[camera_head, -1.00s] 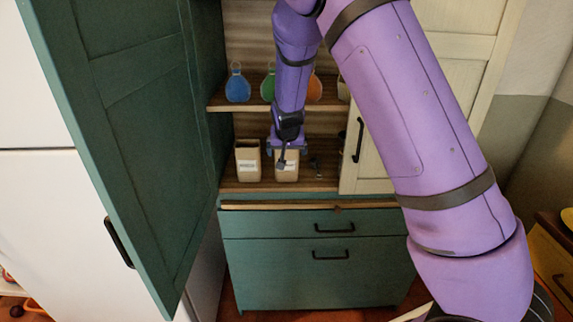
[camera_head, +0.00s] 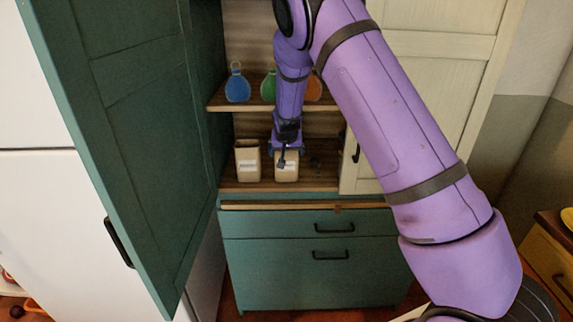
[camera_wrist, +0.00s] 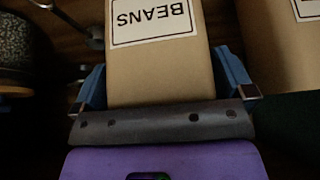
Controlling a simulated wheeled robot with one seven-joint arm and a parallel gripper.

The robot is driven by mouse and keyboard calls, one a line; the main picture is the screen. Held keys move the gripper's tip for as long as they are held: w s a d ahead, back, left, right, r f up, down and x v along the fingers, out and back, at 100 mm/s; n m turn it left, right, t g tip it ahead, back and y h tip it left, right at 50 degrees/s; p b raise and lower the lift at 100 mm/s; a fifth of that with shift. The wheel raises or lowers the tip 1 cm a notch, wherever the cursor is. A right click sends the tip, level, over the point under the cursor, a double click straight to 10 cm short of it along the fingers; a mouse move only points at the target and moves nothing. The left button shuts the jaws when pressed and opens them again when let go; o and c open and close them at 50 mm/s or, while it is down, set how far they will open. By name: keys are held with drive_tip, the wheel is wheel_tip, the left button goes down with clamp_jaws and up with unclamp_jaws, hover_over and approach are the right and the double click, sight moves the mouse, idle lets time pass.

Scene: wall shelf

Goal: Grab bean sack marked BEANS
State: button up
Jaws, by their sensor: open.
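The bean sack (camera_wrist: 160,68) is a tan paper sack with a white label reading BEANS, upside down in the wrist view. It stands on the lower shelf in the head view (camera_head: 287,172). My gripper (camera_wrist: 168,88) is open, with one blue finger on each side of the sack. In the head view my gripper (camera_head: 286,152) is at the sack's upper part, and my wrist hides some of it. I cannot tell whether the fingers touch the sack's sides.
A similar tan sack (camera_head: 248,161) stands close by on the left of the lower shelf (camera_head: 235,185). Blue (camera_head: 238,88) and green (camera_head: 268,88) flasks stand on the shelf above. The teal door (camera_head: 130,130) hangs open on the left; a cream door (camera_head: 420,110) is on the right.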

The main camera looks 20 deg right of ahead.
drive_tip(key=c, duration=1.2)
drive_tip(key=shift+r, duration=0.1)
drive_tip(key=shift+c, duration=0.2)
